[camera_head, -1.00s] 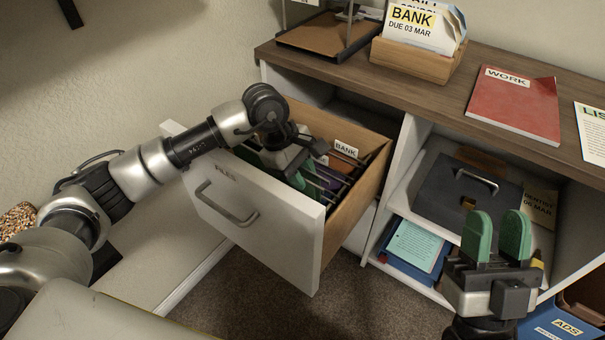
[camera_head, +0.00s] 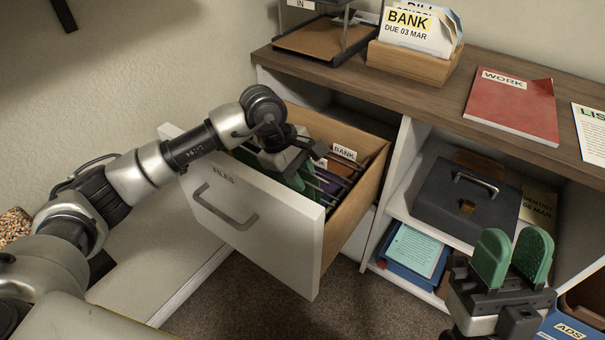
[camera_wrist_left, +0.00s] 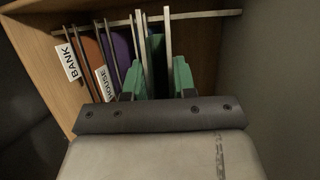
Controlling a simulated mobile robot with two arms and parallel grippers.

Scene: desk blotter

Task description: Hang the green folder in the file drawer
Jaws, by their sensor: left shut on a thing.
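The file drawer (camera_head: 258,215) is pulled open, with folders hanging on rails inside. My left gripper (camera_head: 296,172) reaches down into the drawer, behind its white front. In the left wrist view its green-padded fingers (camera_wrist_left: 158,80) are shut on the green folder (camera_wrist_left: 157,52), which stands upright among the rails beside a purple folder (camera_wrist_left: 121,46). The folder's lower part is hidden by the gripper, so I cannot tell whether its hooks rest on the rails. My right gripper (camera_head: 511,262) is open and empty in front of the shelves at the right.
A folder tabbed BANK (camera_head: 343,152) hangs near the drawer's back. A dark cash box (camera_head: 455,205) and a blue tray (camera_head: 395,272) sit on the shelves. A red WORK booklet (camera_head: 512,105) and a wooden letter holder (camera_head: 415,62) are on top. Carpet is clear below.

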